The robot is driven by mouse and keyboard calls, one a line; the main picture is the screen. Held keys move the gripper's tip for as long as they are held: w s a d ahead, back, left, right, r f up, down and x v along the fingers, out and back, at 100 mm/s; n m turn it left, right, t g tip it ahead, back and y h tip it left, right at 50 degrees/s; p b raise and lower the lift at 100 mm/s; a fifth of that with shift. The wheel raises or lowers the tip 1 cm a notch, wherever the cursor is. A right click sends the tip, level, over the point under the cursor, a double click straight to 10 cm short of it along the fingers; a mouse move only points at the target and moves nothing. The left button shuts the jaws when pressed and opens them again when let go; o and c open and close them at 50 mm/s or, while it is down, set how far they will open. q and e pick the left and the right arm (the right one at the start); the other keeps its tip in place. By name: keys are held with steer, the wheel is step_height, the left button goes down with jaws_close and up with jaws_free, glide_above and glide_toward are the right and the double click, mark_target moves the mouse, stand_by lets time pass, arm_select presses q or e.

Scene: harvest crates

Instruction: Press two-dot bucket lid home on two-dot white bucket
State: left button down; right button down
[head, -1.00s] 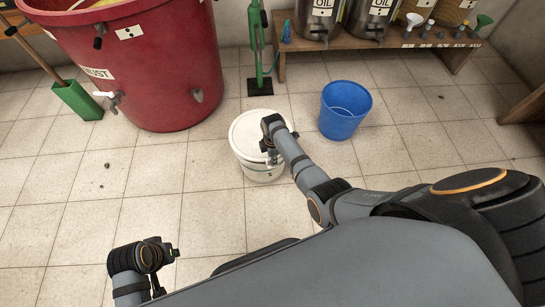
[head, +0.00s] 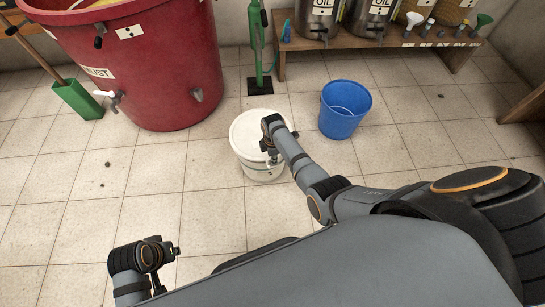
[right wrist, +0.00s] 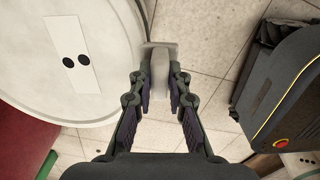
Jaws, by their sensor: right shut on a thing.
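The two-dot bucket lid (head: 252,128) lies white and round on top of the white bucket (head: 262,172) on the tiled floor. In the right wrist view the lid (right wrist: 35,95) fills the left side, with two black dots on a pale strip. My right gripper (head: 272,155) is at the lid's right edge. In the right wrist view my right gripper (right wrist: 160,85) is shut on a pale grey tab (right wrist: 160,52) beside the lid's rim. I cannot tell whether the lid sits flush all round. My left gripper (head: 165,272) is away at lower left; its fingers are unclear.
A blue bucket (head: 338,122) stands just right of the white bucket. A large red tub (head: 155,75) is at upper left, and a green stand (head: 260,85) is behind. A wooden bench (head: 350,48) holds steel oil cans. Floor left of the bucket is clear.

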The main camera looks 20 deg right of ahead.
steer(key=shift+p, duration=0.3)
steer(key=shift+f+b, duration=0.45)
steer(key=shift+f, duration=0.2)
stand_by(0.4)
steer(key=c, duration=1.2)
jaws_free()
step_height(320, 180, up, 12)
steer(key=shift+s, duration=0.15)
